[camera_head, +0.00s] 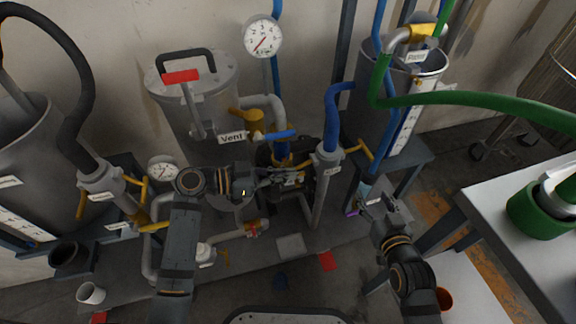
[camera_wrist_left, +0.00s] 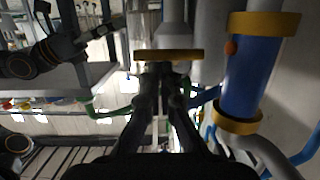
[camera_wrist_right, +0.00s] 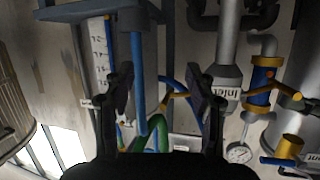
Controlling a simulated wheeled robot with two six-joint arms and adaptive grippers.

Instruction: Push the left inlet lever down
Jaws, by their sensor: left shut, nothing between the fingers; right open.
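The left inlet (camera_head: 101,181) is a grey funnel-shaped fitting under a black hose at the left of the head view. Its yellow lever (camera_head: 137,185) sticks out to the right and slopes. My left gripper (camera_head: 298,178) is well to the right of it, shut and empty, beside the right inlet fitting (camera_head: 327,160). In the left wrist view its shut fingers (camera_wrist_left: 165,72) show below a yellow bar (camera_wrist_left: 168,55); contact cannot be told. My right gripper (camera_head: 366,196) is open and empty, low in front of the right tank; it also shows in the right wrist view (camera_wrist_right: 160,80).
A lidded vessel (camera_head: 200,100) with a red-handled lever stands behind my left arm. The right tank (camera_head: 395,90) stands on a blue stand. A green hose (camera_head: 470,98) crosses toward the white table (camera_head: 510,205). A white cup (camera_head: 91,293) is at the lower left.

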